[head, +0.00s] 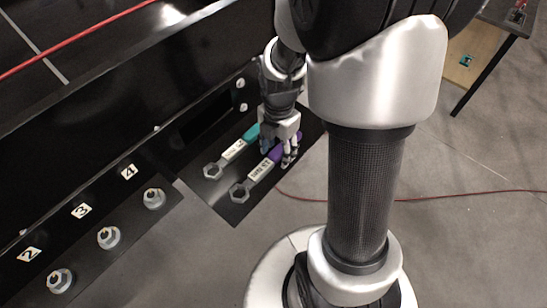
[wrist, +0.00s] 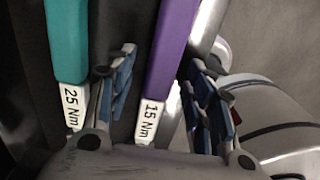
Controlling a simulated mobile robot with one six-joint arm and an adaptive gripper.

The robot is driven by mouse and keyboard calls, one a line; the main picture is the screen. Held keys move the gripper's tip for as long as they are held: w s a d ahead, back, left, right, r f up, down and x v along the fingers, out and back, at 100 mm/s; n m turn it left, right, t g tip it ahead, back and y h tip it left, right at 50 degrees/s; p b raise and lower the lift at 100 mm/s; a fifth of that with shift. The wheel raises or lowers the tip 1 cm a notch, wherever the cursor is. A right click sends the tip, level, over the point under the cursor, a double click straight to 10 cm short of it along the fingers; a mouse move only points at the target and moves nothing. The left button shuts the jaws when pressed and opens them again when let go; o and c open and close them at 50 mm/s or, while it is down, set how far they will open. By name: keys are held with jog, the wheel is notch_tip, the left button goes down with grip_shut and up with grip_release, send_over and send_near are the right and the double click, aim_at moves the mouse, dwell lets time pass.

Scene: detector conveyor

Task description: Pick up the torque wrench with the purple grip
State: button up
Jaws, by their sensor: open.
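Two torque wrenches lie side by side on a dark tray (head: 212,196) in the head view. The wrench with the purple grip (head: 254,176) is the one on the right, and its grip is partly hidden by my gripper. In the wrist view its purple grip (wrist: 172,45) and its "15 Nm" label show between my two fingers. The wrench with the teal grip (head: 231,153), labelled "25 Nm", lies to its left; it also shows in the wrist view (wrist: 68,40). My gripper (wrist: 160,100) is open, with one finger on each side of the purple-grip wrench. Contact cannot be told.
My left finger is in the narrow gap between the two wrenches. A panel with numbered labels and several bolts (head: 108,238) is at the lower left. A red cable (head: 440,197) runs over the floor. A table (head: 490,60) stands at the upper right.

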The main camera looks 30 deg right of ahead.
jog(key=shift+c, duration=0.4)
grip_shut()
